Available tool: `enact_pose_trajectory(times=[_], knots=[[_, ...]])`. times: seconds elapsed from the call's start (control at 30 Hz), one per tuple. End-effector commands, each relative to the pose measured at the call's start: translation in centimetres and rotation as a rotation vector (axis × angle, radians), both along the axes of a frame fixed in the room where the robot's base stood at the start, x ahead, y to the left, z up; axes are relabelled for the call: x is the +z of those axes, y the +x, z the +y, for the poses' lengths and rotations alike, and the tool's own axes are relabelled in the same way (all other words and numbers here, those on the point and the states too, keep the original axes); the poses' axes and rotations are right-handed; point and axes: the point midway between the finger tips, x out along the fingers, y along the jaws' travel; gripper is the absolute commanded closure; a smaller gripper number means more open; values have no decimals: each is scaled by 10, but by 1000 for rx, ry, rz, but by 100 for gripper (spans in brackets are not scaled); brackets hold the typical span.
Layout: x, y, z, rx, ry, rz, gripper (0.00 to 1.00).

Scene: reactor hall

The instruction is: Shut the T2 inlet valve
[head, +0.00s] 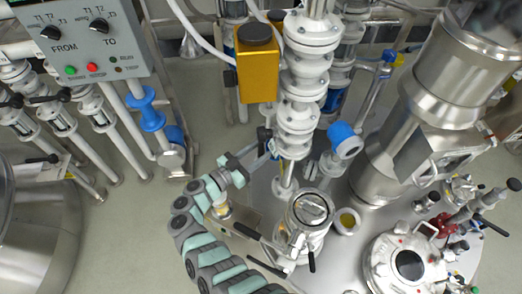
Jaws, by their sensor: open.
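I cannot tell which valve is the T2 inlet valve, as no valve tag is readable. My gripper (238,166) is open, at the end of my grey and teal arm, just left of the white flanged column (300,100). A small valve part (266,140) with a dark end sits on the column's left side, close to the gripper's fingers. I cannot tell whether they touch it. At the far left, several white pipe valves (60,120) carry black lever handles. A control box (85,40) has FROM and TO knobs marked T1, T2 and T3.
A yellow box (257,65) with a black cap adjoins the column. A glass-topped vessel port (311,207) with black handles is below it. A blue cap (345,140) and a large steel pipe (420,120) stand to the right. Bare floor (125,225) lies at lower left.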

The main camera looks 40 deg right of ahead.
Motion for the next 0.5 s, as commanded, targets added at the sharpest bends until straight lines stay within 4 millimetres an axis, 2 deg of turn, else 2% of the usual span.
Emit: enact_pose_trajectory(times=[0.2, 0.43, 0.5], knots=[[-1, -1, -14, 0, 0, 1, 58], [0, -1, -14, 1, 0, 2, 58], [0, -1, -14, 1, 0, 1, 62]])
